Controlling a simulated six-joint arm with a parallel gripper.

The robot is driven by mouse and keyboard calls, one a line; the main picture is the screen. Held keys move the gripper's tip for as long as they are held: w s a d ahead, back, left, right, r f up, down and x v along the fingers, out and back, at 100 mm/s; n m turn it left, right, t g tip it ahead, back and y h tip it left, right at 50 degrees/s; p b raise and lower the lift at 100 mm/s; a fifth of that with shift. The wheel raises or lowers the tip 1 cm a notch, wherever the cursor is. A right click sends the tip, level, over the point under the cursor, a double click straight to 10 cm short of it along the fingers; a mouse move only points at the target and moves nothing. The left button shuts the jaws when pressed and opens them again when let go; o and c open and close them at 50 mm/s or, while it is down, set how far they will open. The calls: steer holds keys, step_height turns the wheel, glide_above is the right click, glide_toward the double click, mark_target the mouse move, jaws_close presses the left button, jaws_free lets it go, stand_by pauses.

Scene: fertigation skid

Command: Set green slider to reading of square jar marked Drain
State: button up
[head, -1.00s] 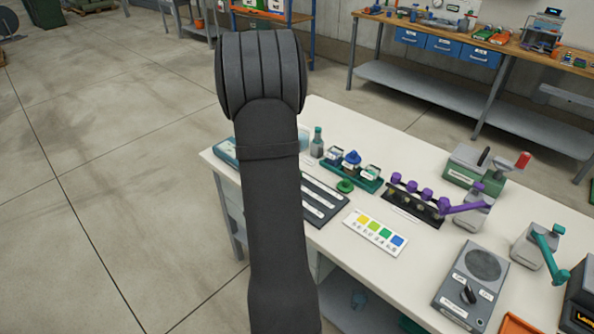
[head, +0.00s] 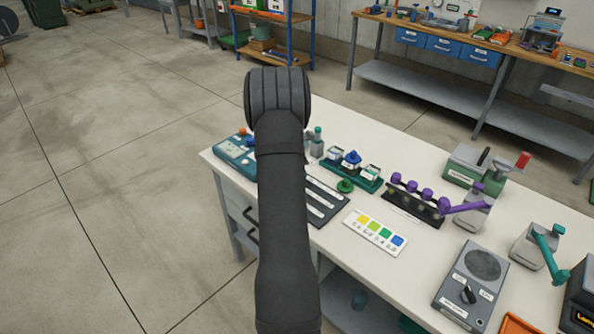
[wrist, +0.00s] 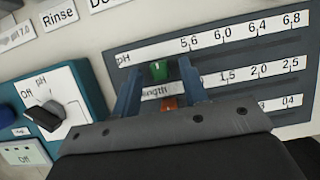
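The green slider (wrist: 159,71) sits on the pH row of the dark scale panel (wrist: 225,48), left of the 5.6 mark. My gripper (wrist: 162,78) is open, its two blue fingers on either side of the slider with gaps showing. In the head view my arm hides the gripper and part of the panel (head: 325,203). Small square jars stand in a green rack (head: 366,184) behind the panel, one with a blue top (head: 351,158). Their labels are too small to read, so I cannot tell which is marked Drain.
An orange slider (wrist: 170,103) sits on the row below. A teal meter (wrist: 62,100) with a black knob is left of the panel.

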jaws_close()
steer(key=shift+s+d, duration=1.4)
jaws_free()
steer(key=shift+r, duration=0.15)
steer(key=v, duration=1.7)
